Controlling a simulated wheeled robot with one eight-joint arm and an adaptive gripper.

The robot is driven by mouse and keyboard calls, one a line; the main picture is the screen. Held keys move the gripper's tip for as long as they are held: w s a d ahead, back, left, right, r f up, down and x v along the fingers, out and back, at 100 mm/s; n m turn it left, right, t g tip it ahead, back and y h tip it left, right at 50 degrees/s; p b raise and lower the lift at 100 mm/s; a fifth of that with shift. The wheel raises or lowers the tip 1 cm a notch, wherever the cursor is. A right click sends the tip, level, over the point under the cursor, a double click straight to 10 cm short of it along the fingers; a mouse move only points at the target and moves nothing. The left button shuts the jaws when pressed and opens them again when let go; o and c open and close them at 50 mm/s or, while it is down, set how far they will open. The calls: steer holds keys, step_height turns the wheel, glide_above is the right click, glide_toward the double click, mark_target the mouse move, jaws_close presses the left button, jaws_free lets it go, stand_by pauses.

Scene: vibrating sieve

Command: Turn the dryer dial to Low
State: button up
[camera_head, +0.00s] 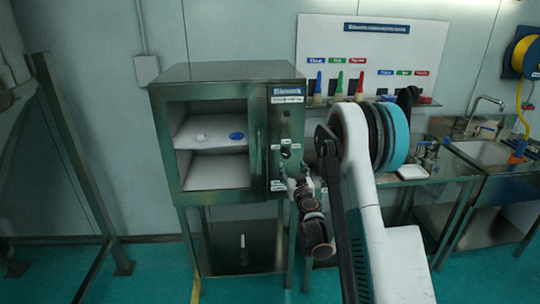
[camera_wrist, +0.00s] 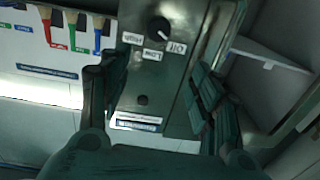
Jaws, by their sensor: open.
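The dryer (camera_head: 228,72) is a steel cabinet on legs left of centre in the head view. Its control panel on the right bears a small dark round dial (camera_head: 285,155). In the wrist view the panel appears inverted, with the dial (camera_wrist: 159,30) near the top. Off (camera_wrist: 176,47), Low (camera_wrist: 153,54) and High (camera_wrist: 132,39) labels surround it. A light pointer mark seems to face Off, though it is small. My gripper (camera_wrist: 157,68) is open and empty, its two dark fingers spread apart in front of the panel, not touching the dial.
The dryer's open compartment (camera_head: 190,155) holds a blue dish (camera_head: 237,135) and a small white item. A rack board (camera_head: 372,55) with coloured tools hangs behind my arm. A sink (camera_head: 490,150) stands at the right. A metal frame (camera_head: 75,160) stands at the left.

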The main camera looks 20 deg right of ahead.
mark_target(286, 155)
steer(key=shift+h, duration=0.3)
steer(key=x, duration=0.4)
steer(key=f+x, duration=0.1)
steer(key=x, duration=0.4)
steer(key=f+b+x, duration=0.1)
steer(key=x, duration=0.4)
steer(key=shift+d, duration=0.15)
steer(key=shift+c, duration=0.6)
steer(key=c, duration=1)
